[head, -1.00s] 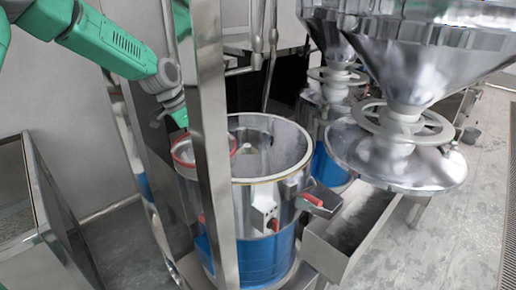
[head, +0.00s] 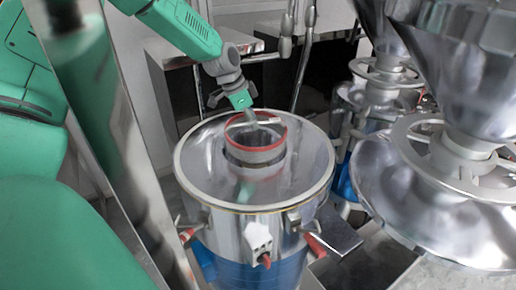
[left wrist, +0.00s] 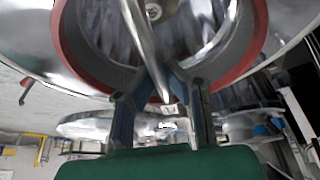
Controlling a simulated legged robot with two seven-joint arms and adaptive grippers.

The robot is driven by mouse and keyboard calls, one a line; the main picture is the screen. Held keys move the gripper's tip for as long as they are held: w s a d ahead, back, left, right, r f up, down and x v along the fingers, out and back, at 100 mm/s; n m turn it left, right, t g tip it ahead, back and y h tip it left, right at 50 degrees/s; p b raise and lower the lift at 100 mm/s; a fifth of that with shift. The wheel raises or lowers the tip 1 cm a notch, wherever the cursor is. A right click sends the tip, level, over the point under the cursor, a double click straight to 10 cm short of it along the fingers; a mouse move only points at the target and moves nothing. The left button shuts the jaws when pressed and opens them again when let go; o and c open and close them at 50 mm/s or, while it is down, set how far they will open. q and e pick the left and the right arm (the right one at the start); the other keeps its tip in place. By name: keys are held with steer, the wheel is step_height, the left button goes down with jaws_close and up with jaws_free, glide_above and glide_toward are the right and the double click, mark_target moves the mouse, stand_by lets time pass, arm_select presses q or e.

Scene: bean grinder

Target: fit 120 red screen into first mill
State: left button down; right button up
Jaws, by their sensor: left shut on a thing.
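The red-rimmed screen (head: 262,155) is a grey ring with a red top edge and a bar across it. It is over the open top of the first mill (head: 310,165), a steel drum with a blue lower body, and looks roughly upright. I cannot tell whether its bottom touches the inside of the mill. My left gripper (head: 250,113) is shut on the screen's bar. In the left wrist view the fingers (left wrist: 162,88) close around that bar, and the red rim (left wrist: 72,50) curves on both sides. My right gripper is not in view.
A large steel funnel with a wide disc (head: 430,190) stands close on the right. A second mill (head: 375,110) is behind it. A vertical metal post (head: 105,120) stands at left, near my arm. Red-handled clamps (head: 314,245) stick out around the drum.

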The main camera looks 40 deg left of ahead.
arm_select(q)
step_height(320, 180, down, 6)
steer(key=shift+f+p, duration=0.15)
steer(key=shift+p, duration=0.25)
steer(key=shift+w+f, duration=0.1)
steer(key=shift+f, duration=0.1)
steer(key=c, duration=1.6)
jaws_free()
steer(key=shift+a, duration=0.1)
steer(key=b+v, duration=0.1)
steer(key=v, duration=1.1)
steer(key=shift+s, duration=0.2)
